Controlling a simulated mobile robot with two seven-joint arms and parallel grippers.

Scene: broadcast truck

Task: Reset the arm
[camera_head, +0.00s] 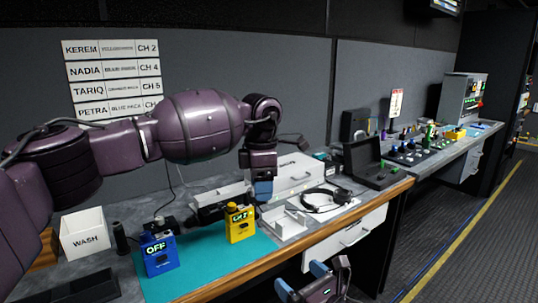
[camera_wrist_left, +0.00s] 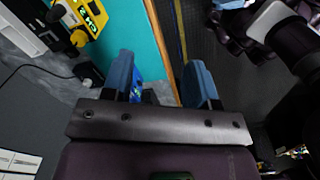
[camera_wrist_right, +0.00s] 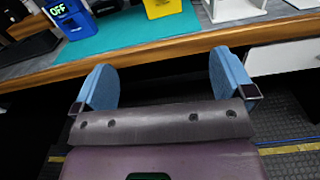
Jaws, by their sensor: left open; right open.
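My left arm reaches in from the left across the head view, and its gripper (camera_head: 264,190) points down above the bench, just behind and right of the yellow pack. In the left wrist view this gripper (camera_wrist_left: 160,82) is open with nothing between its blue fingers. My right gripper (camera_head: 318,272) is low, in front of the bench edge. In the right wrist view it (camera_wrist_right: 158,80) is open and empty, with the bench front beyond it. A yellow pack (camera_head: 240,227) and a blue pack marked OFF (camera_head: 160,256) stand on the teal mat (camera_head: 205,278).
A white WASH bin (camera_head: 84,236) stands at the bench's left. A headset (camera_head: 327,200), a white tray (camera_head: 284,228) and a white box (camera_head: 292,172) lie to the right. A black open case (camera_head: 372,165) stands further right. The aisle floor (camera_head: 465,230) is clear.

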